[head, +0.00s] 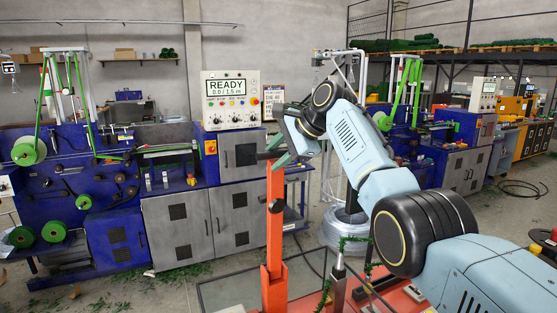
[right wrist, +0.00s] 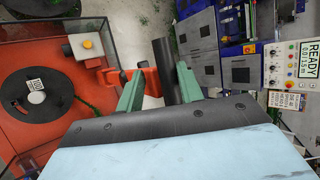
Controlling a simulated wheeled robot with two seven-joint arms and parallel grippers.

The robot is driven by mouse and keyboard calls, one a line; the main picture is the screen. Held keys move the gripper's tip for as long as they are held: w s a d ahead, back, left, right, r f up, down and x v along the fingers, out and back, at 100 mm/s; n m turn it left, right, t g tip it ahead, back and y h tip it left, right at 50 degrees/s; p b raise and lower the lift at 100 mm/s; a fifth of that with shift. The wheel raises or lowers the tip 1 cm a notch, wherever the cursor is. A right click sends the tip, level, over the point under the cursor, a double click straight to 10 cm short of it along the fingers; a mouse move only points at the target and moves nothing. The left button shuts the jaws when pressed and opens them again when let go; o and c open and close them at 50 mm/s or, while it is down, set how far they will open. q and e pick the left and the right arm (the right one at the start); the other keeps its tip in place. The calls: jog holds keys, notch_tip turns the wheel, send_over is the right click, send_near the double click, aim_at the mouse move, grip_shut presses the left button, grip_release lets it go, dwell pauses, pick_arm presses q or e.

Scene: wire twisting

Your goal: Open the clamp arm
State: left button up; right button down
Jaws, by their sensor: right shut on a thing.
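The clamp arm (head: 275,225) is an orange post standing upright on the orange base, with a black cylindrical handle (head: 267,156) at its top. My right gripper (head: 279,151) is at the top of the post, its green fingers shut around the handle. In the right wrist view, the black handle (right wrist: 164,62) passes between the fingers (right wrist: 158,84) of my right gripper. The orange top of the clamp arm (right wrist: 146,80) is beside the left finger there. My left gripper is not in view.
A blue machine (head: 65,185) with green spools and a panel reading READY (head: 230,88) stands behind. A metal spindle (head: 339,280) with green twisted wire rises beside the clamp arm. The right wrist view shows a dark disc (right wrist: 50,90) and a yellow button box (right wrist: 86,46).

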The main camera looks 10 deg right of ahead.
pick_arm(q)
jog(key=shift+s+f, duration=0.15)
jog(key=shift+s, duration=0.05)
pick_arm(e)
jog(key=shift+f, duration=0.6)
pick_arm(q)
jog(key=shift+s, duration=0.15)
pick_arm(e)
jog(key=shift+s, duration=0.1)
jog(key=c, duration=1.3)
grip_release()
jog(key=shift+w, duration=0.2)
jog(key=shift+r, duration=0.1)
jog(key=shift+d+r, duration=0.1)
jog(key=shift+r, duration=0.05)
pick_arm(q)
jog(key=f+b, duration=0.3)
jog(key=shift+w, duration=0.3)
pick_arm(e)
jog(key=v, duration=1.3)
jog(key=shift+w+r, duration=0.1)
